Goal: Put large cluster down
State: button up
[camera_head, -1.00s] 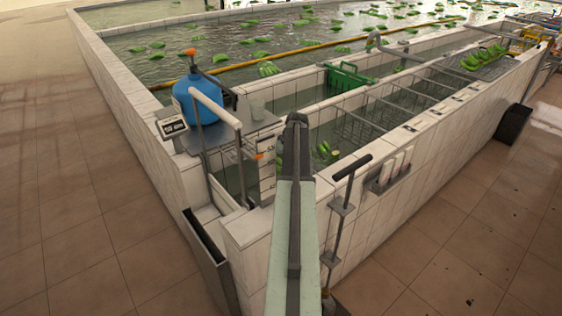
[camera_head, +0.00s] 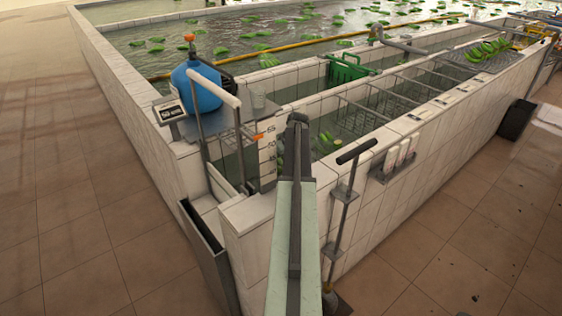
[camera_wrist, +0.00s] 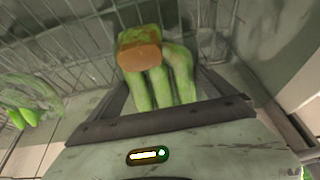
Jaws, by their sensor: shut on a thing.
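A cluster of green bananas (camera_wrist: 163,85) with a brown cut crown is in my gripper (camera_wrist: 166,92) in the wrist view. The gripper's dark fingers are on either side of it and shut on it. The cluster is over or in the wire-meshed tank. I cannot tell whether it touches water or mesh. In the head view my gripper is hidden behind the end of my arm. Green bananas (camera_head: 326,138) show just right of the arm's end, in the near tank. Another green bunch (camera_wrist: 28,105) is at the left of the wrist view.
A blue jug (camera_head: 196,88) and a scale (camera_head: 170,112) stand on the tank's left corner. The tiled tank wall (camera_head: 251,212) is under my arm. A handled pole (camera_head: 345,200) stands close right. A green crate (camera_head: 347,68) and a rack of bananas (camera_head: 488,52) are farther off.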

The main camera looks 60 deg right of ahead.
jog(key=shift+f+b, duration=0.5)
jog(key=shift+f, duration=0.1)
jog(key=o, duration=1.7)
jog(key=shift+r+p, duration=0.55)
jog(key=shift+p, duration=0.05)
jog(key=p+v, duration=1.1)
jog(key=v, duration=0.1)
jog(key=shift+r, duration=0.1)
jog(key=shift+a, duration=0.1)
